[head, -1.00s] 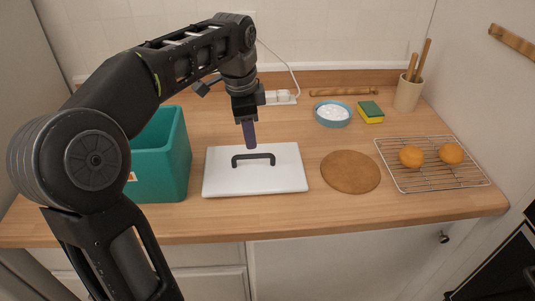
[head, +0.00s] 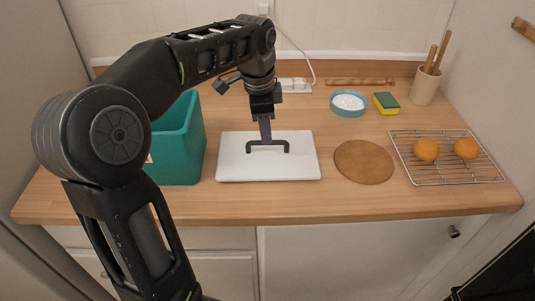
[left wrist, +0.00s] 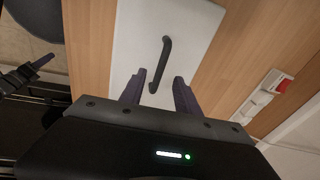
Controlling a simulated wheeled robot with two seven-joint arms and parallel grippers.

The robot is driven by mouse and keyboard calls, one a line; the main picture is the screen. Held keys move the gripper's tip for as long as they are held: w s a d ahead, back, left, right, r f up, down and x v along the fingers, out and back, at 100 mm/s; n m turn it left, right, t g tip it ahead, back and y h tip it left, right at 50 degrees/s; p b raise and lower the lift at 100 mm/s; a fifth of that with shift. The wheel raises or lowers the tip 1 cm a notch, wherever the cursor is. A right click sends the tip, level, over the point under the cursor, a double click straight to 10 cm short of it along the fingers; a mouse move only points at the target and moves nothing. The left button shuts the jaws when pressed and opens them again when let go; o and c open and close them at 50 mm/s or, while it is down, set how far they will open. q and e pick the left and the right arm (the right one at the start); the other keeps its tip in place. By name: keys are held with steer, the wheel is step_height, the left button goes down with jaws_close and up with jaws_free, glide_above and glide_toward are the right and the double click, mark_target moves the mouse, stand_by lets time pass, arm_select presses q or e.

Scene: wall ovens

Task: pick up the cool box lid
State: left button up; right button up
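The cool box lid (head: 240,167) is a flat white slab with a dark arched handle (head: 283,142), lying on the wooden counter; it also shows in the left wrist view (left wrist: 190,25). The teal cool box (head: 177,150) stands just left of it, partly hidden behind my left arm. My left gripper (head: 266,130) points down over the lid, its fingertips at or just above the handle. In the left wrist view its two fingers (left wrist: 157,87) are apart, with the handle's near end between or just beyond them; contact cannot be told. My right gripper is not identifiable in the head view.
A brown round mat (head: 364,162) lies right of the lid, then a wire rack (head: 440,175) with two oranges. Behind are a blue bowl (head: 348,104), a sponge (head: 386,103), a rolling pin (head: 360,82), a utensil pot (head: 425,86) and a socket strip with a cable.

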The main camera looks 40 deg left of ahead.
mark_target(267, 150)
arm_select(q)
steer(key=f, duration=0.4)
steer(key=shift+w+f, duration=0.25)
steer(key=shift+w, duration=0.15)
steer(key=shift+c, duration=0.6)
jaws_close()
stand_by(0.8)
